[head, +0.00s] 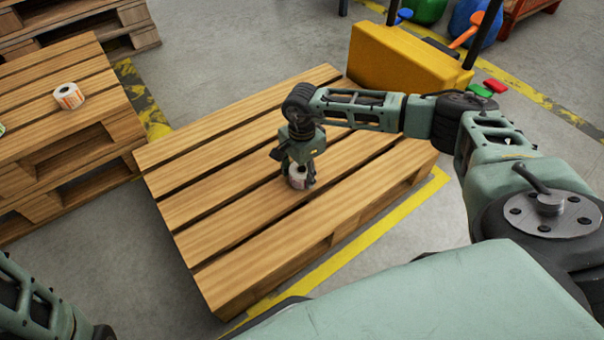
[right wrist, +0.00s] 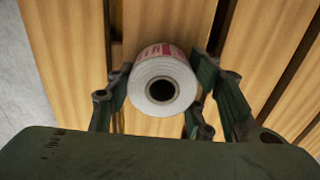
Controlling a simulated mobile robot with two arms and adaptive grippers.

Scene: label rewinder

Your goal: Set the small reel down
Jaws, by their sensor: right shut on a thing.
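The small reel (head: 298,178) is a white label roll with red print and a dark core. My right gripper (head: 297,172) points down over the middle of the wooden pallet (head: 230,190) and is shut on the reel. In the right wrist view the reel (right wrist: 163,80) sits between the fingers of the gripper (right wrist: 163,92), its round end facing the camera. The pallet's slats lie right behind it; I cannot tell whether the reel touches them. Part of my left arm shows at the lower left of the head view, but its gripper does not show.
Another label roll (head: 69,96) lies on a stacked pallet (head: 50,125) at the left. A yellow cart (head: 405,58) stands at the pallet's far right corner, near red and green pieces (head: 487,88). The pallet's slats around the gripper are bare.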

